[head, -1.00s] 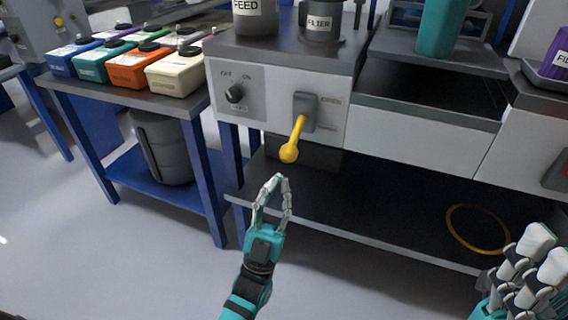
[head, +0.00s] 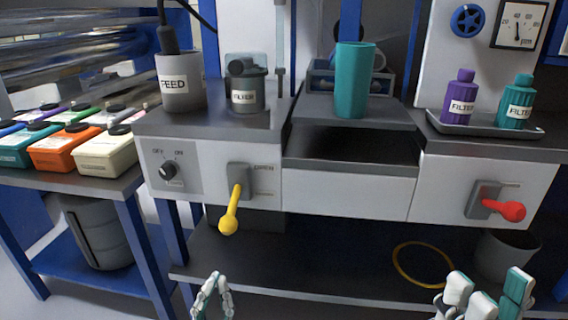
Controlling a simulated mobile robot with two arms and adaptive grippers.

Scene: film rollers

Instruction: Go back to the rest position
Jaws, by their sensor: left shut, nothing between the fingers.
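My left gripper (head: 211,284) is at the bottom of the head view, left of centre. Its fingertips meet and it is empty, below and apart from the yellow-handled lever (head: 231,210). My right gripper (head: 490,288) is at the bottom right with its fingers spread and nothing seen between them. It is below the red-handled lever (head: 508,210). Both wrists and forearms are cut off by the lower edge.
The machine counter holds a grey FEED container (head: 180,90), a dark FILTER pot (head: 246,97) and a teal cup (head: 354,85). Purple (head: 459,100) and teal (head: 516,105) FILTER bottles stand on a tray. A dark lower shelf (head: 320,265) lies behind both grippers.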

